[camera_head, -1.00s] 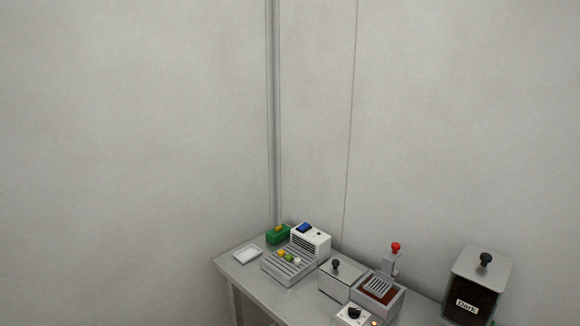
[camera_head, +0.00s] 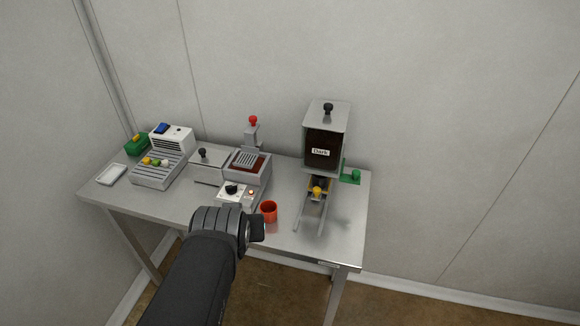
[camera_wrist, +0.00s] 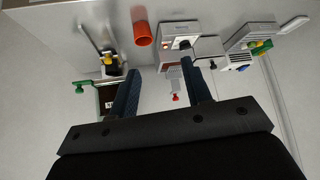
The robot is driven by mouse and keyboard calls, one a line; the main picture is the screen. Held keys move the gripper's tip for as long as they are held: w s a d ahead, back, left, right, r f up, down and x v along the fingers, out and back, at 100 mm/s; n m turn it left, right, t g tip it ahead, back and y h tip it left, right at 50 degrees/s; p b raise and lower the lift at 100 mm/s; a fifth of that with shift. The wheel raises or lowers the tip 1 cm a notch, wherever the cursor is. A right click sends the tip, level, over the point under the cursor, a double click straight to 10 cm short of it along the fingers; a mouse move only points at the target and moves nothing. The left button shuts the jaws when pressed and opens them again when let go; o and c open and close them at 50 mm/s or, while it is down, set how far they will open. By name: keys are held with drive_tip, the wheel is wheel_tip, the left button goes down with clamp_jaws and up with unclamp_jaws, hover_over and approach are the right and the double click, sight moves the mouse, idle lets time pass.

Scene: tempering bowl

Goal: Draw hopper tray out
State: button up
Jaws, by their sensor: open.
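The hopper (camera_head: 325,148), a dark box labelled "Dark" with a grey lid, stands at the right of the table. Its tray (camera_head: 316,184), with a yellow knob (camera_head: 317,191) in front, sits low under it, above two rails (camera_head: 311,212) running toward the front. The wrist view is upside down and shows the yellow knob (camera_wrist: 107,60) at the left, near one finger. My gripper (camera_wrist: 165,72) is open and empty, its fingers apart. In the head view my gripper (camera_head: 262,228) is near the table's front edge, left of the rails; its fingers are mostly hidden.
A control box (camera_head: 237,194), a red-knobbed machine (camera_head: 249,163) and a slatted rack (camera_head: 160,170) fill the left. A green knob (camera_head: 356,176) is right of the hopper.

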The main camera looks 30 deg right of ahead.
drive_tip(key=w+d+f+m+t+h, duration=0.1)
drive_tip(key=w+d+f+m, duration=0.15)
drive_tip(key=w, duration=0.25)
drive_tip(key=m+g+h, duration=0.1)
drive_tip(key=m+h, duration=0.3)
drive_tip(key=h, duration=0.3)
approach(316, 190)
drive_tip(key=x, duration=0.8)
drive_tip(key=shift+w+d+f, duration=0.15)
drive_tip(key=shift+w+d, duration=0.05)
drive_tip(key=shift+d, duration=0.1)
drive_tip(key=shift+c, duration=0.5)
